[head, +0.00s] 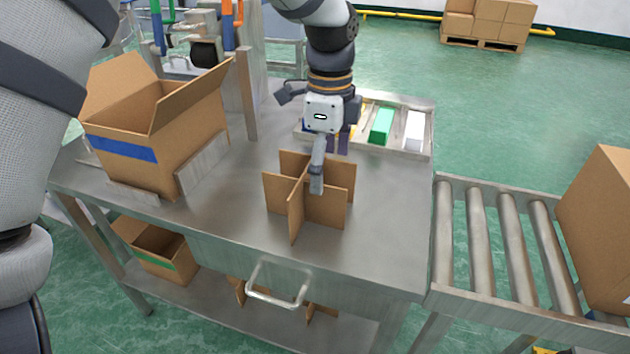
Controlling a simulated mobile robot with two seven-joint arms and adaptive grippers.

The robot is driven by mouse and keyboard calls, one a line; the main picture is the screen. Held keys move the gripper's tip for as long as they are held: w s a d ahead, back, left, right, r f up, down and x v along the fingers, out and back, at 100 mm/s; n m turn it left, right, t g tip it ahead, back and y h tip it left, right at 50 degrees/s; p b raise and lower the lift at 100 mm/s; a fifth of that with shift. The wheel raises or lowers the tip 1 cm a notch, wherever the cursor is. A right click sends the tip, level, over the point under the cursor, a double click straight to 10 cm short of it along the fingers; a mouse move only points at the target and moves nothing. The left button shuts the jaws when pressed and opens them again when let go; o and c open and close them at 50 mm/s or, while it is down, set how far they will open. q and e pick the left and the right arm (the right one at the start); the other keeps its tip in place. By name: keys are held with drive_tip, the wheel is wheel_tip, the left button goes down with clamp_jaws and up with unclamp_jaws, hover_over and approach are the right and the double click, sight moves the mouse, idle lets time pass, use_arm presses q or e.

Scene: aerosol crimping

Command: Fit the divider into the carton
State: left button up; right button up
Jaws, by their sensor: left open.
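The brown cardboard divider (325,207), made of crossed panels, stands upright on the steel table. The open carton (172,128) with a blue stripe stands at the table's left side, its flaps spread; I see no divider in the part of its inside that shows. My left gripper (300,143) is open over the divider. I cannot tell whether the finger touches the divider. My right gripper is not in view.
Metal guides (203,163) flank the carton. A tray (418,152) with green and white boxes lies at the back right. A roller conveyor (490,240) with a large carton (603,225) adjoins on the right. A smaller carton (165,250) sits on the lower shelf. The table's front right is clear.

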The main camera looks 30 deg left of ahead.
sight(327, 196)
use_arm(q)
wheel_tip(327, 196, down, 8)
drive_tip(key=shift+w+r, duration=0.1)
drive_tip(key=shift+r, duration=0.15)
drive_tip(key=c, duration=1)
drive_tip(key=shift+c, duration=0.8)
